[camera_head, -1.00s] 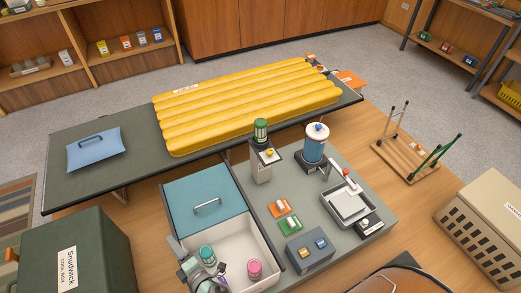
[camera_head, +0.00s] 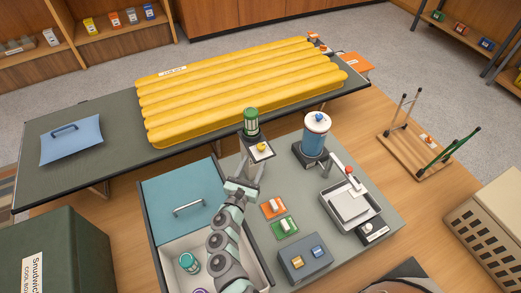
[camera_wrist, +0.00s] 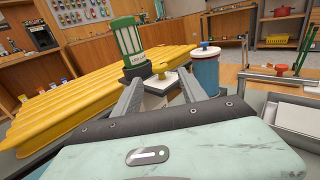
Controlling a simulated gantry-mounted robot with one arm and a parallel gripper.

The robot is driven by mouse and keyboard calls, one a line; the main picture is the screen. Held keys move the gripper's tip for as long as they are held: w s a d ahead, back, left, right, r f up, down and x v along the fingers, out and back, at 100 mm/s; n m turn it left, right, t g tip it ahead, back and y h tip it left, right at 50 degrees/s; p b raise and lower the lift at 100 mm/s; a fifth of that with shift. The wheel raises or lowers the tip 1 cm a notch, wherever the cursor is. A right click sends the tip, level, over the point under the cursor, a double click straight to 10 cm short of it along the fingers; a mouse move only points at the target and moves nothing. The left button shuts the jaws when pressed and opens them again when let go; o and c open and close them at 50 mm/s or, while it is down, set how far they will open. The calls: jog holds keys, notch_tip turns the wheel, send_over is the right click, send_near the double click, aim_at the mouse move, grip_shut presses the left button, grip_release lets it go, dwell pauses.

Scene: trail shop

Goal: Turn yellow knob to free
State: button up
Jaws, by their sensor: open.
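My gripper (camera_head: 249,167) is open and empty, close to the near side of the post. Its spread fingers also show in the wrist view (camera_wrist: 161,82). I cannot tell how far the knob is from the fingers. No marking for "free" is readable.
A blue canister (camera_head: 315,140) with a blue knob stands right of the post. Orange (camera_head: 273,207) and green (camera_head: 285,226) switch blocks and a grey box (camera_head: 305,256) lie nearer. A tray with a red-knobbed lever (camera_head: 350,205) is at right. A yellow mattress (camera_head: 240,90) lies behind.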

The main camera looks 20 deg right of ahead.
aim_at(260, 149)
jog(key=b+x, duration=0.3)
jog(key=x, duration=0.4)
jog(key=shift+w+d, duration=0.15)
jog(key=shift+w, duration=0.05)
jog(key=shift+c, duration=0.4)
grip_shut()
